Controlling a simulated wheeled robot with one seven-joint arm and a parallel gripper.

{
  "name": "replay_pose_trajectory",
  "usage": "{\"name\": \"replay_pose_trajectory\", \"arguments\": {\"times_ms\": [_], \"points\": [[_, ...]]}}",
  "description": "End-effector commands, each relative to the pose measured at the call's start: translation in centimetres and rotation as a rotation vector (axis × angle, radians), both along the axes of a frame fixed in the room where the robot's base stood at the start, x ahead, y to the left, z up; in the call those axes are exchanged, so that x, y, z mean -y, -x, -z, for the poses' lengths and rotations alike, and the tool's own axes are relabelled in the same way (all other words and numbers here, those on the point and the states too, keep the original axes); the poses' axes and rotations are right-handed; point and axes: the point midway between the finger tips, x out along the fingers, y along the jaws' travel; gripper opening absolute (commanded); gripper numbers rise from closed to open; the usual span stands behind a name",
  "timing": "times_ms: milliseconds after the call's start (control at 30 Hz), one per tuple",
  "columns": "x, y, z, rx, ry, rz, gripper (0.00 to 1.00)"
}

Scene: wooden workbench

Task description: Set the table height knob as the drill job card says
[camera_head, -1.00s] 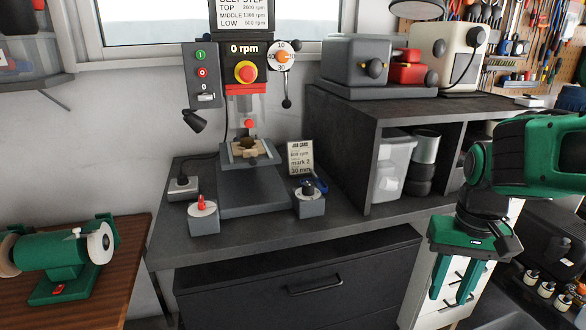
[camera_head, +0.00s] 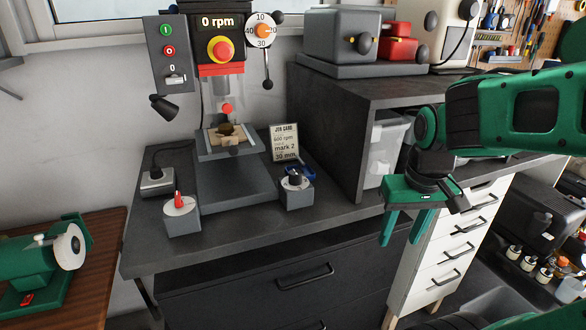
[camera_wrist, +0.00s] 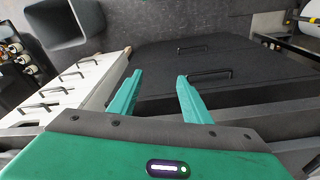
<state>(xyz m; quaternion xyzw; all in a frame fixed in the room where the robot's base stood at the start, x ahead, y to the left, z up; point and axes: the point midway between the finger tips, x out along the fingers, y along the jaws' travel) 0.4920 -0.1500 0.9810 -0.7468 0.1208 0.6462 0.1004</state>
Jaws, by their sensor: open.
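The drill press stands on the dark bench with its table (camera_head: 240,152) holding a small workpiece. A grey box with a black-topped dial knob (camera_head: 295,179) sits right of the drill base. A similar box with a red-pointer dial knob (camera_head: 179,203) sits at left front. I cannot tell which is the table height knob; their marks are too small to read. My gripper (camera_head: 402,230) is open and empty, right of both knobs. It also shows in the wrist view (camera_wrist: 159,76).
A numbered dial (camera_head: 263,30) and a red stop button (camera_head: 220,49) are on the drill head, which shows 0 rpm. A dark shelf unit (camera_head: 337,130) stands right of the card. White drawers (camera_head: 452,240) are below right. A green grinder (camera_head: 50,258) is at left.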

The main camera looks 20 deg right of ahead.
Motion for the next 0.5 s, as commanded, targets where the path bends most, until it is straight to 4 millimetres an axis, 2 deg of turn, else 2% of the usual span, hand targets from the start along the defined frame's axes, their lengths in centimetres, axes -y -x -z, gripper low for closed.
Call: {"name": "replay_pose_trajectory", "arguments": {"times_ms": [33,200,300,500], "points": [[-1.3,-2.1,-0.4,0.036,0.015,-0.079,0.44],[-6.3,-8.7,-2.3,0.136,0.051,-0.362,0.44],[-8.6,-11.4,-3.8,0.150,0.069,-0.529,0.44],[-10.7,-14.6,-6.5,0.109,0.101,-0.806,0.44]]}}
